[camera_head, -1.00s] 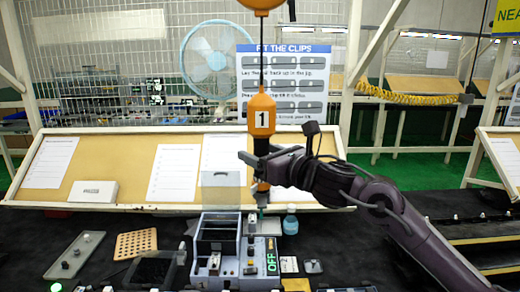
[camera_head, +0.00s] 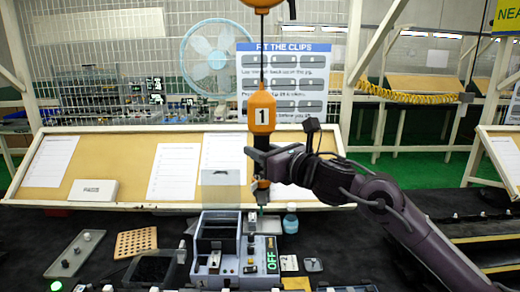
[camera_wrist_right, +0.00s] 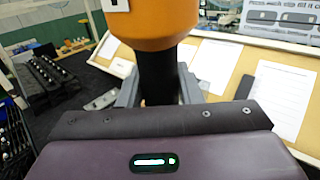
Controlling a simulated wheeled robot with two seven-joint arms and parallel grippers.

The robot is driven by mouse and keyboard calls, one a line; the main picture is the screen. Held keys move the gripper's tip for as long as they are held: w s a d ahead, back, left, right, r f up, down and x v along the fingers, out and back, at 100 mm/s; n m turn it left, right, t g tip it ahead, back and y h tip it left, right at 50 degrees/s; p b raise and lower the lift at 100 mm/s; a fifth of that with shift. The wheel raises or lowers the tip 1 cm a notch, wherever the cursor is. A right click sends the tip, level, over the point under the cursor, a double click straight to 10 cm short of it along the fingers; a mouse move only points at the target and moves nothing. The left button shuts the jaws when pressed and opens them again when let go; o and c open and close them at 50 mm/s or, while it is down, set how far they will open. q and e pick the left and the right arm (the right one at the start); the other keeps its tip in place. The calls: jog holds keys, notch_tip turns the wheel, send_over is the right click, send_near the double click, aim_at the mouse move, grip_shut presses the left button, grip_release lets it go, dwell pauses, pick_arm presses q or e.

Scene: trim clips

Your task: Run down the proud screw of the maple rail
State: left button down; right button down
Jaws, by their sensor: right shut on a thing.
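An orange power screwdriver (camera_head: 262,113) marked 1 hangs upright on a cable under an orange balancer (camera_head: 260,3). My right gripper (camera_head: 258,163) is shut around the screwdriver's black lower barrel. The wrist view shows the barrel (camera_wrist_right: 158,76) between the grey fingers, with the orange body above. The bit end (camera_head: 262,205) points down above the right part of a grey-blue bench station (camera_head: 203,262). I cannot make out the maple rail or its proud screw; parts on the station are too small to tell. My left gripper is out of view.
A green OFF display (camera_head: 271,258) is on the station. Left of it lie a perforated tan block (camera_head: 136,242), a grey tray (camera_head: 75,254) and a dark tray (camera_head: 150,269). A bottle (camera_head: 290,221) stands right of the bit. A slanted board (camera_head: 120,165) rises behind.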

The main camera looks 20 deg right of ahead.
jog(key=s+a+b, duration=0.1)
jog(key=s+a, duration=0.4)
jog(key=s, duration=0.1)
notch_tip(320, 180, down, 20)
jog(key=b, duration=2.1)
jog(key=shift+w+d+f, duration=0.2)
jog(key=shift+w, duration=0.1)
jog(key=shift+f+b, duration=0.6)
jog(key=shift+b, duration=0.2)
